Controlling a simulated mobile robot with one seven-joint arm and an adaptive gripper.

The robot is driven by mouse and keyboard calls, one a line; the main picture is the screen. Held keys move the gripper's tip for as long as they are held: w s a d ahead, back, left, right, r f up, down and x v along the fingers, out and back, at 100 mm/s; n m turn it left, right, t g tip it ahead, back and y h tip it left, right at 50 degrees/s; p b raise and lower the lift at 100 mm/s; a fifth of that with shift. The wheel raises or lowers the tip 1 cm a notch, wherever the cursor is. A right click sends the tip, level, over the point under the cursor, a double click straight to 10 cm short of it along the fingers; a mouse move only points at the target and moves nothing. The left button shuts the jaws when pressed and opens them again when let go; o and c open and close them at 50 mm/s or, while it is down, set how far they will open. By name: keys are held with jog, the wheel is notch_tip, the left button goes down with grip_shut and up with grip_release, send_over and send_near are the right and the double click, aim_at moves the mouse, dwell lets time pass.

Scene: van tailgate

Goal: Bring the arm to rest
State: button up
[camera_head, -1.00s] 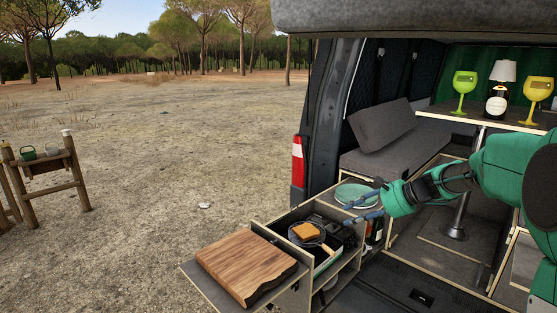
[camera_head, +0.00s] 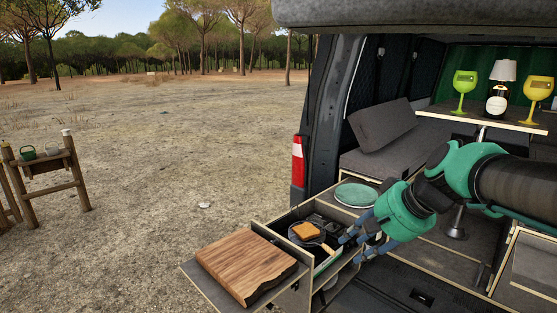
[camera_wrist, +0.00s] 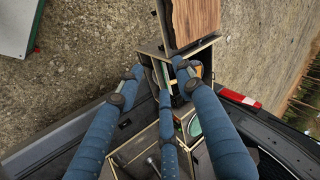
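My gripper (camera_head: 355,243) is at the right of the slide-out kitchen, in front of the van's opening. Its blue fingers are spread apart with nothing between them in the wrist view (camera_wrist: 152,82). In the head view the fingers are close to the handle of a dark pan (camera_head: 307,234). I cannot tell whether they touch it. A slice of toast (camera_head: 306,230) lies in the pan. My green and black arm reaches in from the right.
A wooden cutting board (camera_head: 245,265) lies on the kitchen's outer shelf. A green plate (camera_head: 356,195) lies behind the pan. Two goblets (camera_head: 464,88) (camera_head: 535,97), a bottle (camera_head: 497,100) and a lamp stand on the van table (camera_head: 450,114).

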jog(key=s+d+f+n+h+p, duration=0.1)
jog(key=s+f+h, duration=0.1)
jog(key=s, duration=0.9)
jog(key=s+d+f+n+h, duration=0.1)
jog(key=s+f+n+h, duration=0.1)
jog(key=s, duration=0.9)
jog(key=shift+s+d+f+p, duration=0.15)
jog(key=shift+d+f+p, duration=0.25)
jog(key=shift+f, duration=0.4)
jog(key=shift+o, duration=0.5)
jog(key=shift+o, duration=1)
